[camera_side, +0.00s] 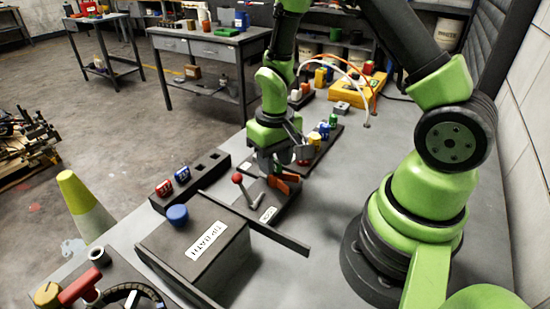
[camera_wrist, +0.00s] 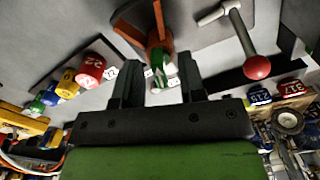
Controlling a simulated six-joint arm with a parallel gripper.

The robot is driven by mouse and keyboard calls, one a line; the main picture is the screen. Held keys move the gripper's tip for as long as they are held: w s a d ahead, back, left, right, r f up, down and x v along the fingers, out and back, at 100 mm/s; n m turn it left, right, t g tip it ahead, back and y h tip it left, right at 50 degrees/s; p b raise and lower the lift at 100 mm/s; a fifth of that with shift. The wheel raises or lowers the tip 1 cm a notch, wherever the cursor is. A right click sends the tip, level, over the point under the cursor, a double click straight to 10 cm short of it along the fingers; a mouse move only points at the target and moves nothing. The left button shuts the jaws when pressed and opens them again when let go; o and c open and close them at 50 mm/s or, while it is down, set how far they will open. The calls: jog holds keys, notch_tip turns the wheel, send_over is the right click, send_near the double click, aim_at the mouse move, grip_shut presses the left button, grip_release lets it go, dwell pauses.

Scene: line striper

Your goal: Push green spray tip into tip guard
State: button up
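The green spray tip (camera_wrist: 161,76), with pale parts, is between the two fingers of my gripper (camera_wrist: 158,82) in the wrist view. The orange tip guard (camera_wrist: 156,32) is right in front of the tip. The tip's end is at or in the guard's opening; how deep I cannot tell. In the side view my gripper (camera_side: 280,158) points down just above the orange guard (camera_side: 288,182), and the tip is hidden there.
A red-knobbed lever (camera_side: 245,190) stands beside the guard. One rack (camera_side: 196,180) holds a red and a blue tip beside empty slots. Another rack (camera_side: 332,141) holds green, blue, yellow and red tips. A tip bath box (camera_side: 228,262) stands in front.

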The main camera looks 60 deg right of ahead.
grip_shut()
jog(key=n, duration=0.3)
jog(key=shift+n, duration=0.4)
jog(key=o, duration=0.6)
grip_release()
jog(key=shift+r, duration=3.45)
jog(key=shift+r, duration=0.1)
jog(key=s+a+r+m+t, duration=0.1)
jog(key=s+a+r+t, duration=0.1)
jog(key=s+r, duration=0.2)
jog(key=s+a+r+m+t+y, duration=0.1)
jog(key=s+a+r+t, duration=0.1)
jog(key=s+r, duration=0.2)
jog(key=s+a+r+m+t+y, duration=0.1)
jog(key=s+a+r+m+t, duration=0.1)
jog(key=r, duration=0.6)
jog(key=shift+s+a+r+t, duration=0.2)
jog(key=shift+s+t, duration=0.1)
jog(key=shift+s, duration=0.2)
jog(key=shift+s+a+r+t, duration=0.2)
jog(key=shift+s+t, duration=0.1)
jog(key=shift+s, duration=0.15)
